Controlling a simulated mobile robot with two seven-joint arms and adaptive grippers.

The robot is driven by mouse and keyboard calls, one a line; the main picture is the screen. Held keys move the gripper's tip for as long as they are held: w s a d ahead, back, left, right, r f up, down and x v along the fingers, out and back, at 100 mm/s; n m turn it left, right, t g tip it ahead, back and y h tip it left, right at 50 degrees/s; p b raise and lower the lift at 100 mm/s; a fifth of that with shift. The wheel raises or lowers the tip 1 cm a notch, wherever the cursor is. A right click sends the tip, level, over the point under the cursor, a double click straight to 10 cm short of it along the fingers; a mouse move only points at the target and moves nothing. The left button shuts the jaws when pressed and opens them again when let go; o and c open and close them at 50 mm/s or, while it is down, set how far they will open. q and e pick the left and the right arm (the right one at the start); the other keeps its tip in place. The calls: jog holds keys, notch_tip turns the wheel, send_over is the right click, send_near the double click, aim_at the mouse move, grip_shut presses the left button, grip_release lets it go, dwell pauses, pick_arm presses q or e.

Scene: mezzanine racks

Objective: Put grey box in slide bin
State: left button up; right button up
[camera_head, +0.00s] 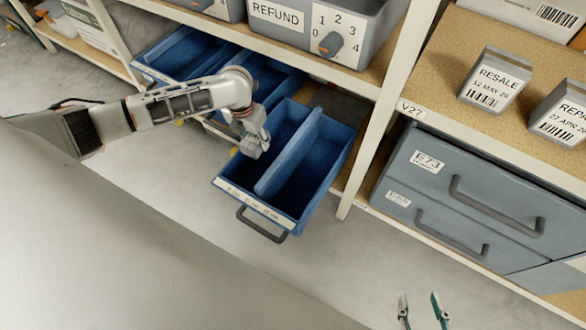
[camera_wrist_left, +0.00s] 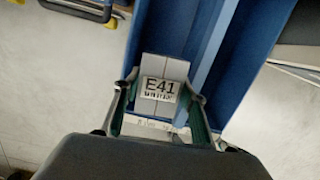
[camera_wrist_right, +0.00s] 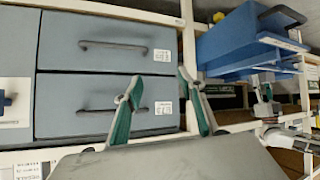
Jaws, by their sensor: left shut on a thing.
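The grey box (camera_wrist_left: 152,70) has a white label reading E41 and sits between the fingers of my left gripper (camera_wrist_left: 160,103) in the left wrist view. In the head view my left gripper (camera_head: 255,146) is at the left side of a pulled-out blue slide bin (camera_head: 258,206), near its left compartment. A lengthwise divider splits this bin, which also shows in the left wrist view (camera_wrist_left: 243,85). I cannot tell how high the box is above the bin floor. My right gripper (camera_head: 422,311) is open and empty, low at the front; it also shows in the right wrist view (camera_wrist_right: 157,88).
Other blue bins (camera_head: 185,50) stand behind my left arm. A grey drawer unit (camera_head: 455,190) with closed drawers is right of the rack post (camera_head: 385,110). Grey boxes labelled RESALE (camera_head: 495,80) and others stand on the shelf above. The floor in front is clear.

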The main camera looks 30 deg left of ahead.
pick_arm(q)
jog(key=shift+a+f+m, duration=0.25)
jog(key=shift+f+m, duration=0.05)
jog(key=shift+f, duration=0.3)
notch_tip(320, 180, down, 6)
jog(key=b, duration=0.6)
send_over(261, 176)
notch_tip(261, 176, down, 9)
jog(key=shift+s+f, duration=0.15)
notch_tip(261, 176, down, 4)
jog(key=shift+s+f+b, duration=0.1)
jog(key=shift+f+b, duration=0.05)
jog(key=shift+b, duration=0.75)
jog(key=shift+w, duration=0.3)
jog(key=shift+c, duration=0.5)
jog(key=shift+f, duration=0.1)
jog(key=o, duration=0.8)
jog(key=shift+s+f, duration=0.1)
jog(key=o, duration=0.4)
jog(key=shift+o, duration=0.2)
pick_arm(e)
jog(key=w+a+r+m+t+y, duration=0.1)
jog(key=w+a+r+m+y, duration=0.1)
jog(key=a, duration=0.4)
jog(key=shift+w+a+r+t, duration=0.15)
jog(key=shift+a+r+t, duration=0.15)
jog(key=shift+r, duration=0.35)
